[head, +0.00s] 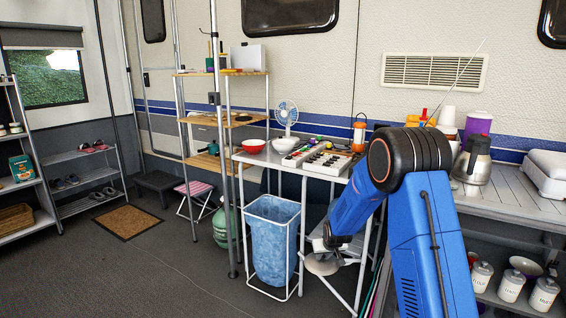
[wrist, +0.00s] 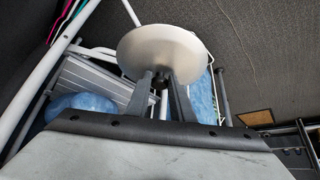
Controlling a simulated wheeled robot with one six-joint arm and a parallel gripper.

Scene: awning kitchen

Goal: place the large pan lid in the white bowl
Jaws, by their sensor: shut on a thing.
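The large pan lid (head: 322,265) is a pale round disc. My gripper (head: 335,246) is shut on it and holds it low, beside the white-framed table and below its top. In the wrist view the lid (wrist: 162,50) shows at the fingertips, and the gripper (wrist: 161,82) has its fingers on the dark knob. The white bowl (head: 285,145) stands on the table top, behind a tray and up and to the left of my gripper. The lid is well apart from the bowl.
A red bowl (head: 254,146) stands left of the white bowl, and a fan (head: 286,113) behind. The floor at left (head: 165,265) is clear.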

